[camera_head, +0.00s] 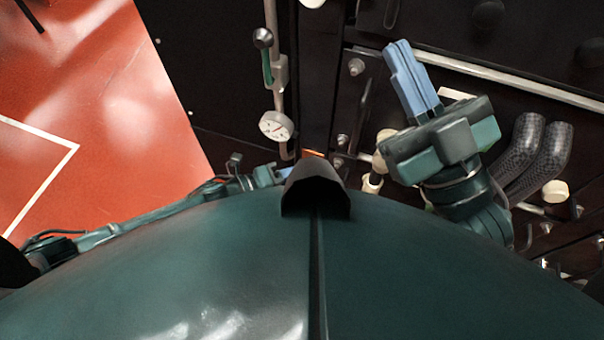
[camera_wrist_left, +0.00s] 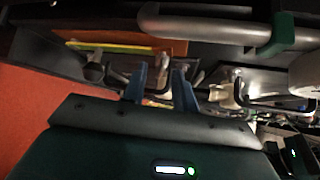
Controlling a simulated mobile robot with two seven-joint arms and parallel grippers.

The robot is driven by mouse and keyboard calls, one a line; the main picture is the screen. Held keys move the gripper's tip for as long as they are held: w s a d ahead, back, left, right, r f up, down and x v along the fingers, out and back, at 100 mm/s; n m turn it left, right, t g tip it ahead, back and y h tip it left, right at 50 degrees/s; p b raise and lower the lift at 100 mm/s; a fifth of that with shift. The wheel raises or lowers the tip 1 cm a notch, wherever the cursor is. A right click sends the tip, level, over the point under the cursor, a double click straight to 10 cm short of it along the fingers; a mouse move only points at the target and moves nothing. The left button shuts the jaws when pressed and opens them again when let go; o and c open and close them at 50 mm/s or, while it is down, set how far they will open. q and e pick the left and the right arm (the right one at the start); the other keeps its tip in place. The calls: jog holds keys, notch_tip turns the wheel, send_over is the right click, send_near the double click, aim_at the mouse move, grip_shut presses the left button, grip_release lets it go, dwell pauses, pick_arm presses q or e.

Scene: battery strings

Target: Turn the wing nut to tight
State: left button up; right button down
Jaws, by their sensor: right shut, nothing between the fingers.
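I cannot pick out the wing nut for certain in either view. My right gripper (camera_head: 399,48) shows its blue fingers pressed together, with nothing between them, over the dark panel at the right. My left gripper is mostly hidden behind my own body in the head view, with only a bit of blue finger (camera_head: 284,173) showing. In the left wrist view my left gripper (camera_wrist_left: 161,70) has its two blue fingers apart. Small metal fittings (camera_wrist_left: 160,88) show between and beyond the fingers; I cannot tell whether they touch.
A pressure gauge (camera_head: 276,126) sits on a pipe with a green-handled lever (camera_head: 267,66). Black ribbed hoses (camera_head: 548,160) and pale knobs (camera_head: 556,191) crowd the right. A thick grey pipe (camera_wrist_left: 205,27) crosses above the left fingers. Open red floor (camera_head: 90,100) lies at left.

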pick_arm(q)
jog(key=shift+x, duration=0.8)
jog(key=shift+c, duration=0.3)
grip_shut()
